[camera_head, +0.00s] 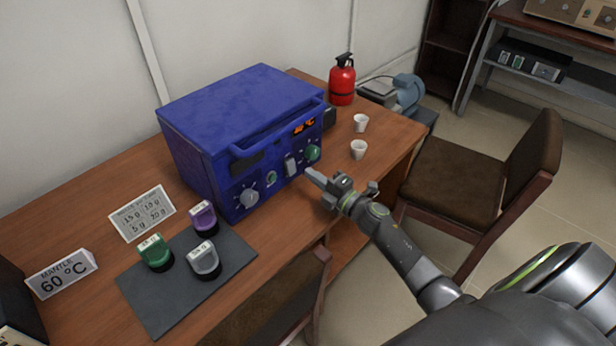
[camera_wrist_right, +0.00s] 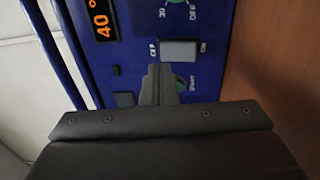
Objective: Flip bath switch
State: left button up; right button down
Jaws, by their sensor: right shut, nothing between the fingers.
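The blue bath unit (camera_head: 240,130) stands on the wooden desk, with an orange display reading about 40 °C on its front panel. Its pale rocker switch (camera_head: 291,165) sits on the panel between two green knobs; in the right wrist view the grey switch (camera_wrist_right: 180,50) lies just beyond the fingertips. My right gripper (camera_head: 312,177) is shut and empty, close in front of the panel near the switch. In the right wrist view its fingers (camera_wrist_right: 160,72) partly cover a green control (camera_wrist_right: 181,85). I cannot tell whether they touch the panel. My left gripper is not in view.
Two white cups (camera_head: 359,149) and a red extinguisher (camera_head: 342,80) stand right of the unit. A dark mat (camera_head: 150,305) with several labelled weights lies at the front left. Chairs (camera_head: 470,175) stand at the desk's front and right. Desk surface between mat and unit is narrow.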

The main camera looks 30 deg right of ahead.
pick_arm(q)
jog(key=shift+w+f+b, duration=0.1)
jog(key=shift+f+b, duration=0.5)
pick_arm(e)
jog(key=r+v, duration=0.1)
jog(key=v, duration=0.8)
jog(key=shift+r, duration=0.35)
jog(key=shift+d, duration=0.1)
